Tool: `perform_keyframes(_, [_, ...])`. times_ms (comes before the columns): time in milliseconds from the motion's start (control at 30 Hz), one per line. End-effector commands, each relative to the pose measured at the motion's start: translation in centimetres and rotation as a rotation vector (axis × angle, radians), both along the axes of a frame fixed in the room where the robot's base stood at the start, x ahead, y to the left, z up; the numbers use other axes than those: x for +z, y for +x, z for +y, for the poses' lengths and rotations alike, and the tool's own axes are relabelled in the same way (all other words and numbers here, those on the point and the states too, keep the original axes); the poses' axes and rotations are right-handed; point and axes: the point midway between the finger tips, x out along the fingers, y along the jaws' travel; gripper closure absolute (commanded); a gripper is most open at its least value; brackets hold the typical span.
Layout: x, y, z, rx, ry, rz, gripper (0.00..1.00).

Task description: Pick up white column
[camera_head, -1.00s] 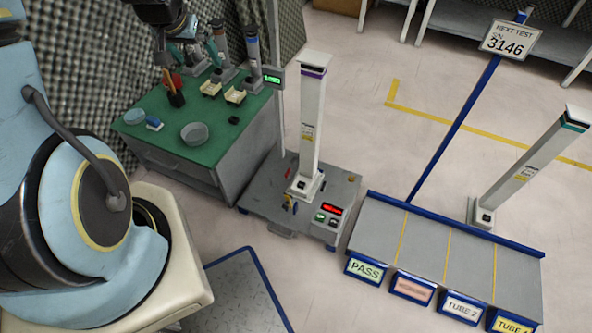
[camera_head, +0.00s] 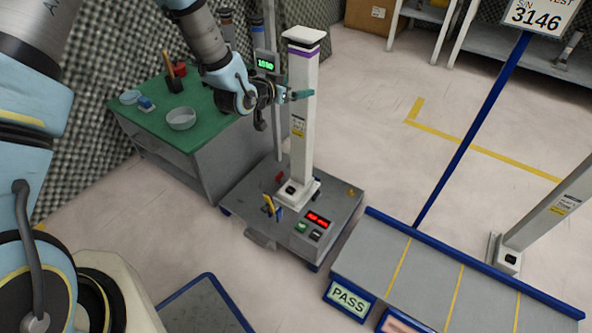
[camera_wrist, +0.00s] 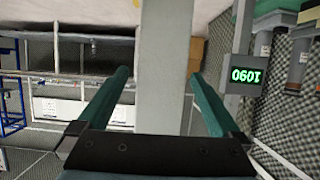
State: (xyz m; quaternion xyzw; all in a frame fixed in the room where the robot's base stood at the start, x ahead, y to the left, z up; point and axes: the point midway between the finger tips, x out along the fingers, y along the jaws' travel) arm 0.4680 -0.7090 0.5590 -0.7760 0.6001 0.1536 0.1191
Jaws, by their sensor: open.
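A white column (camera_head: 301,125) with a purple band near its top stands upright on the grey test platform (camera_head: 337,217) in the head view. My gripper (camera_head: 303,95) is at the column's upper part, coming from the left. In the wrist view the white column (camera_wrist: 165,62) runs between the two teal fingers of my open gripper (camera_wrist: 161,82), with a gap on each side. The far finger is partly hidden in the head view.
A green-topped bench (camera_head: 190,139) with a grey bowl (camera_head: 181,119) is at the left. A pole with a green display (camera_head: 266,62) stands close behind the column, and the display (camera_wrist: 246,75) is right of the fingers in the wrist view. The rack with a PASS sign (camera_head: 348,300) is at the lower right.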

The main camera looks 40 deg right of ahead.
Motion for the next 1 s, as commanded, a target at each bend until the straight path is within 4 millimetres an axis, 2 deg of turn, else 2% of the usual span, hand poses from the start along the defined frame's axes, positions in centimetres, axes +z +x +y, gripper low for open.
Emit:
perform_keyframes(100, [-0.6, 0.4, -1.2, 0.001, 0.000, 0.001, 0.00])
perform_keyframes(267, [-1.1, 0.7, -2.0, 0.002, 0.000, 0.000, 0.00])
perform_keyframes(467, [-3.1, 1.5, -4.2, 0.002, 0.001, 0.002, 0.00])
perform_keyframes(600, [-3.5, 1.9, -5.6, 0.002, 0.000, 0.000, 0.00])
perform_keyframes(867, [-3.5, 2.0, -5.9, 0.002, 0.002, 0.001, 0.00])
perform_keyframes(1000, [-3.5, 2.0, -5.9, 0.002, 0.002, 0.001, 0.12])
